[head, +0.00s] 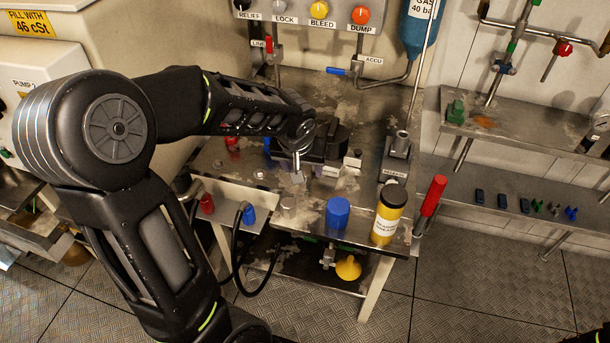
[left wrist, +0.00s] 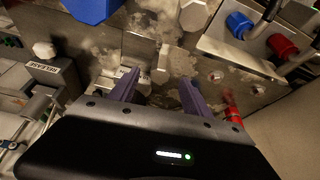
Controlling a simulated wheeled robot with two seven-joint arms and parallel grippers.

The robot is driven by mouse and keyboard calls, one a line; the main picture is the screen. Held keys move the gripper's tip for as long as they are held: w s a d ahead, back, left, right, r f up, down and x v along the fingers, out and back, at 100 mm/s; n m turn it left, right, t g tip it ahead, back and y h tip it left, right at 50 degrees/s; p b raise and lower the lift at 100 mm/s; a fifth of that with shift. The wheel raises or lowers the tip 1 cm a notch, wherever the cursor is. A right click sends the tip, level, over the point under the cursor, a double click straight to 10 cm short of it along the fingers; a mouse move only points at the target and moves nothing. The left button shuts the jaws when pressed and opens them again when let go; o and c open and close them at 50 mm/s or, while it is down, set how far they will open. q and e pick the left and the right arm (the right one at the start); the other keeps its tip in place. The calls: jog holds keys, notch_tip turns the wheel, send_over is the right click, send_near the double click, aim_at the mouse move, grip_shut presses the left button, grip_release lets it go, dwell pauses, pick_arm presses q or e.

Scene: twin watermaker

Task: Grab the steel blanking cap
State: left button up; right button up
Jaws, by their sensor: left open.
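A short grey metal cylinder (head: 288,205), which looks like the steel blanking cap, stands near the front edge of the steel bench, left of a blue cap (head: 338,212). In the left wrist view this cap (left wrist: 194,14) is at the top, beyond the fingertips, and the blue cap (left wrist: 90,8) is at upper left. My left gripper (head: 322,170) is over the bench, farther back than the steel cap; its fingers are partly hidden in the head view. In the left wrist view the gripper (left wrist: 157,78) is open, with no object held. A small upright metal piece (left wrist: 162,62) shows beyond the finger gap.
A yellow bottle (head: 388,217) and a red-handled tool (head: 432,198) are at the bench's right front. Red (head: 207,204) and blue (head: 249,214) hose fittings are at the left front. A labelled metal block (head: 395,158) stands at the right. Bare bench lies around the steel cap.

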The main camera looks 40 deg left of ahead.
aim_at(305, 172)
pick_arm(q)
jog(key=shift+w+p+x, duration=0.2)
jog(key=shift+p+x, duration=0.15)
jog(key=shift+x, duration=2.3)
jog(key=shift+a+r, duration=0.1)
jog(key=shift+c, duration=0.6)
grip_shut()
